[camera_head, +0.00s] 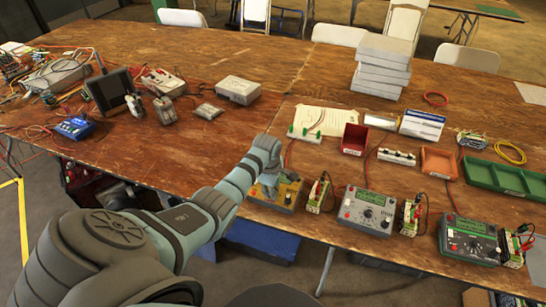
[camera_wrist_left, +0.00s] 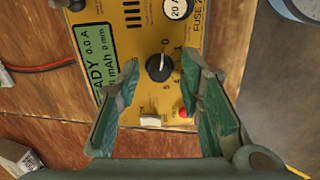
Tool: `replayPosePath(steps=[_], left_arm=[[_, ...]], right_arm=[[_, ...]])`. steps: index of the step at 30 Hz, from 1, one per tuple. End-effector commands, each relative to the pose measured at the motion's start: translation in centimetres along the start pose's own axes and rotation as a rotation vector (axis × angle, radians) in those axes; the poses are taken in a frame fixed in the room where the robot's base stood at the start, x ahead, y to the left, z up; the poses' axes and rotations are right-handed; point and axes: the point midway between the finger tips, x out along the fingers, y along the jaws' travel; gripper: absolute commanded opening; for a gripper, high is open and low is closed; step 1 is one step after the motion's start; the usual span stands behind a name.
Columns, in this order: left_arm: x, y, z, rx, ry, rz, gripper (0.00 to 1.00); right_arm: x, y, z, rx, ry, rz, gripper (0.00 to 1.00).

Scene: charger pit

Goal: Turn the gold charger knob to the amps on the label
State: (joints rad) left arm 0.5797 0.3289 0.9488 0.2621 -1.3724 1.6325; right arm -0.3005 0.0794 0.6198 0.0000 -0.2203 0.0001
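The gold charger (camera_head: 289,194) stands on the wooden table, partly hidden behind my left gripper (camera_head: 268,186). My right gripper is not in view.
A white rocker switch (camera_wrist_left: 151,120) and a red button (camera_wrist_left: 184,113) sit on the panel near the fingers. Small boards with wires stand between the chargers.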

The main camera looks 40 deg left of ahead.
Motion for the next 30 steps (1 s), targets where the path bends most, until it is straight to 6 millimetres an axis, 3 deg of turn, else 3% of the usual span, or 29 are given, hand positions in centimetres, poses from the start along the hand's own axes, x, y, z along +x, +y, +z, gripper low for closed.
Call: replayPosePath(steps=[1, 5, 6, 19, 30], left_arm=[[0.0, 0.0, 0.0, 0.0, 0.0, 0.0, 0.22], [0.0, 0.0, 0.0, 0.0, 0.0, 0.0, 0.01], [0.0, 0.0, 0.0, 0.0, 0.0, -0.001, 0.0], [-0.1, -0.1, 0.0, 0.062, 0.0, -0.003, 0.0], [-0.2, 0.0, 0.0, 0.328, 0.0, -0.006, 0.0]], right_arm=[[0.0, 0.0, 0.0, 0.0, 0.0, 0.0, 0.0], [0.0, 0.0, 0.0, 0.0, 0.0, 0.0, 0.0], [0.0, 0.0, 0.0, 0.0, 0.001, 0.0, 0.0], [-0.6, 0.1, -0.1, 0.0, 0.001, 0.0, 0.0], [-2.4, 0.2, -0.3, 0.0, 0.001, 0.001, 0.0]])
